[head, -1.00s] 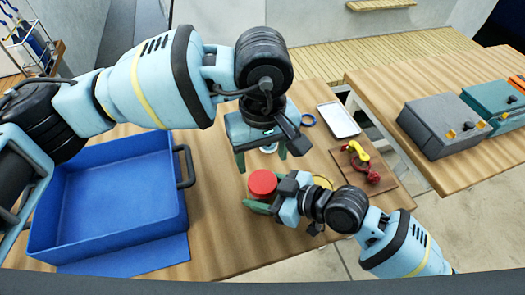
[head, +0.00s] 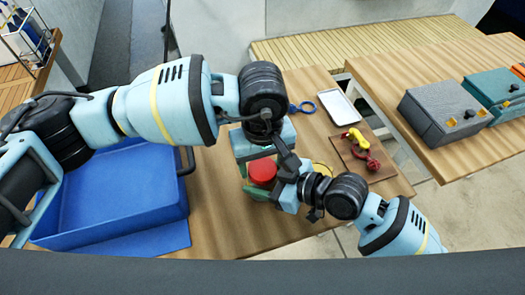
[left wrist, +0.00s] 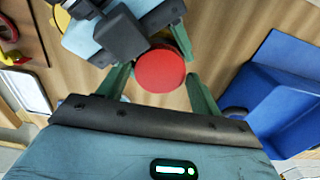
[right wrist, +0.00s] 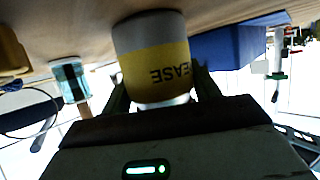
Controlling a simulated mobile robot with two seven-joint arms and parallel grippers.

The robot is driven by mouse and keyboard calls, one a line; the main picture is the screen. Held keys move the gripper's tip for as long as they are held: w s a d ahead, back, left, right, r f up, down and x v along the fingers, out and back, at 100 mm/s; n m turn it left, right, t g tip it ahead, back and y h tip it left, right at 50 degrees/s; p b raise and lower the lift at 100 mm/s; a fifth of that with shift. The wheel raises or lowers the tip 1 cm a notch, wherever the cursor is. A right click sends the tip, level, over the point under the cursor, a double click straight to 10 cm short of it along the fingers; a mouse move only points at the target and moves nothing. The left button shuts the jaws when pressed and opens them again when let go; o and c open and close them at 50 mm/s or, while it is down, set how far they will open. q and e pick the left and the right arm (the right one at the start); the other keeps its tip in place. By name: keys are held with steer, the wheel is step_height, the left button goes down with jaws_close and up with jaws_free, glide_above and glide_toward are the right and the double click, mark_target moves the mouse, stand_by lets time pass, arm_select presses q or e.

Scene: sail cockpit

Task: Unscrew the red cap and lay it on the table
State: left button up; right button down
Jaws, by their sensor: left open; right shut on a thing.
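The red cap (head: 262,172) sits on top of a jar (right wrist: 155,55), which has a yellow band and partly readable lettering. My right gripper (right wrist: 158,95) is shut on the jar, with one finger on each side. My left gripper (left wrist: 158,85) is open, with its fingers on either side of the red cap (left wrist: 160,71); I cannot tell whether they touch it. In the head view my left gripper is partly hidden by its own arm. The wooden table (head: 225,215) is below.
A blue bin (head: 110,205) stands on the left. A board (head: 375,165) with a yellow and a red shackle-like piece, a white tray (head: 341,106) and a blue ring tool (head: 305,107) lie behind and to the right. The table front is clear.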

arm_select(q)
steer(key=shift+f, duration=0.3)
steer(key=c, duration=0.8)
steer(key=n, duration=0.4)
steer(key=shift+n, duration=0.4)
steer(key=n, duration=1.2)
steer(key=shift+r, duration=0.1)
steer(key=o, duration=1.1)
steer(key=shift+c, duration=0.2)
